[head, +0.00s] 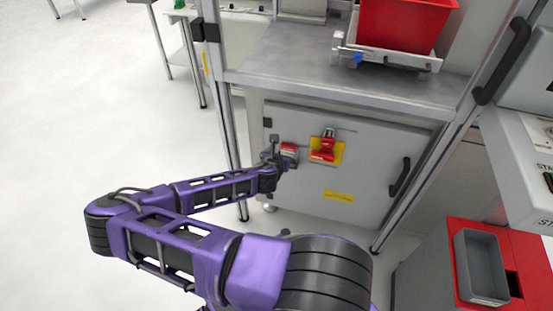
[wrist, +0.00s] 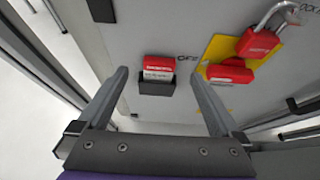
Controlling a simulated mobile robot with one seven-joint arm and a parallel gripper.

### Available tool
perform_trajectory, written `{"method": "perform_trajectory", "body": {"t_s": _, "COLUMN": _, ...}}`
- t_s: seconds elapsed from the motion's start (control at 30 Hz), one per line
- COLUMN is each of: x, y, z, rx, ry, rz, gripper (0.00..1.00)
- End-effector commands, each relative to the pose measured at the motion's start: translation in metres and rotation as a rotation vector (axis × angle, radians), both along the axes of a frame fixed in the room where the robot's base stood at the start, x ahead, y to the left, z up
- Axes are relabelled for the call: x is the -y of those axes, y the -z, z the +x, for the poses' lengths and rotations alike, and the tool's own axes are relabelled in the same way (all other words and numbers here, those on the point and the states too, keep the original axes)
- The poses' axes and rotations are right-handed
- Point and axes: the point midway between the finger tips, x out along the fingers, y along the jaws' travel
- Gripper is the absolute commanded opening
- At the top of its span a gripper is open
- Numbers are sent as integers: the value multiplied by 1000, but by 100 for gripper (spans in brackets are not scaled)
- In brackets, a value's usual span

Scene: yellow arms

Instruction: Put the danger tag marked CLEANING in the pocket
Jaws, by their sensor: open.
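A red and white tag (wrist: 158,68) sits in a dark pocket (wrist: 156,88) on the grey cabinet door, its upper part showing above the rim. Its lettering is too small to read, so I cannot tell whether it says CLEANING. The tag also shows in the head view (head: 289,149), just right of my gripper (head: 275,152). In the wrist view my gripper (wrist: 157,75) is open and empty, its fingers on either side of the tag and pocket in the picture. I cannot tell the remaining distance to the door. The tag's lower part is hidden.
Right of the pocket, a yellow plate (head: 340,153) carries a red switch handle (wrist: 229,71) and a red padlock (wrist: 259,42) with a metal shackle. A black door handle (head: 400,176) is farther right. Frame posts flank the cabinet, and a worktop (head: 290,55) juts out above.

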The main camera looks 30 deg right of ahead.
Motion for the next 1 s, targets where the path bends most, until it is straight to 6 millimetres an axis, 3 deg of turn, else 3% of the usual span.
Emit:
{"method": "perform_trajectory", "body": {"t_s": 0.2, "x": -38, "y": -29, "z": -32, "rx": -1, "ry": -2, "rz": -1, "gripper": 100}}
{"method": "perform_trajectory", "body": {"t_s": 0.43, "x": -66, "y": -47, "z": -54, "rx": 1, "ry": -2, "rz": 1, "gripper": 100}}
{"method": "perform_trajectory", "body": {"t_s": 1.0, "x": -74, "y": -54, "z": -64, "rx": 0, "ry": 0, "rz": 0, "gripper": 100}}
